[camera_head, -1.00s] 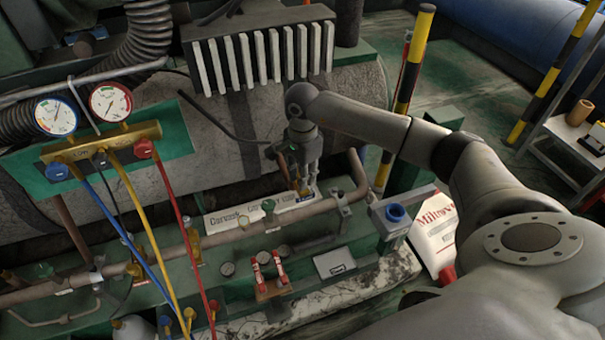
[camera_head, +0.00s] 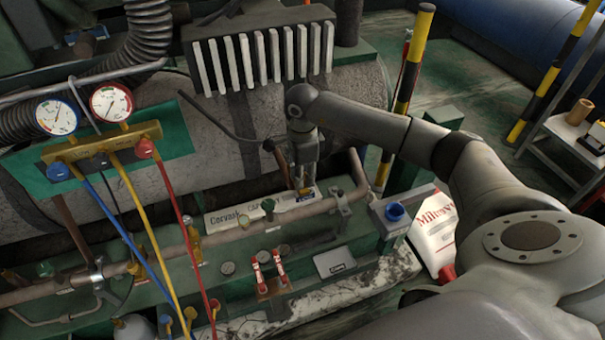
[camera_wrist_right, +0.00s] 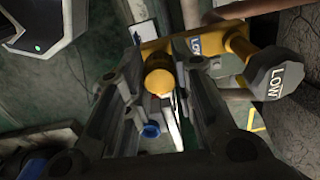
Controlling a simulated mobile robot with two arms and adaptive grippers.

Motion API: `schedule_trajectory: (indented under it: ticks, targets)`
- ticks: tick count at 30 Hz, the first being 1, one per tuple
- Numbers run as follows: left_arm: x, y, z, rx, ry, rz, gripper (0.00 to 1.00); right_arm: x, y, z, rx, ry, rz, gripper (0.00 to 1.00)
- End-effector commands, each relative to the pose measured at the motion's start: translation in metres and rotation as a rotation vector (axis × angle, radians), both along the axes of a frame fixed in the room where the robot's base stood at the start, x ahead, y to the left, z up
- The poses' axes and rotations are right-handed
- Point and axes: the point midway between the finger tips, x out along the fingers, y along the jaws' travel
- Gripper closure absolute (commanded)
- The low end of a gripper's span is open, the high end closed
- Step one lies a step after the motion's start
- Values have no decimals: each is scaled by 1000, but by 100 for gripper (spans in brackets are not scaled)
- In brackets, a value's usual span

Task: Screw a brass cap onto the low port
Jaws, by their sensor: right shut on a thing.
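My right gripper (camera_head: 303,185) points down beside the white lettered strip, in front of the finned block. In the right wrist view its two dark fingers (camera_wrist_right: 158,92) stand on either side of a round brass cap (camera_wrist_right: 159,82), and the gripper is shut on it. The cap lines up with the brass low port fitting (camera_wrist_right: 184,44), which carries a "LOW" tag. Whether the cap's threads are engaged is hidden. A grey knob (camera_wrist_right: 273,82) marked "LOW" sits on the same brass fitting. My left gripper is not in view.
The gauge manifold (camera_head: 102,146) with blue, yellow and red hoses stands at the left. A grey box with a blue ring (camera_head: 395,212) and a white "Milwaxy"-like bag (camera_head: 434,228) lie to the right.

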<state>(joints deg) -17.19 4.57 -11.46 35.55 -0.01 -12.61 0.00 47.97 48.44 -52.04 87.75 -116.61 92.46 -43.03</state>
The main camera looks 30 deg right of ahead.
Motion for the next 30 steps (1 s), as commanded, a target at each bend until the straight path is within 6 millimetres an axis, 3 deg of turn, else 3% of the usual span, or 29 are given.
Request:
schedule_trajectory:
  ticks: [6,19,30]
  targets:
    - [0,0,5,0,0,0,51,-1,1,-1,0,2,-212,99]
    - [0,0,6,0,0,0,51,-1,1,-1,0,3,-281,99]
    - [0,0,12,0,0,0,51,-1,1,-3,1,5,-570,99]
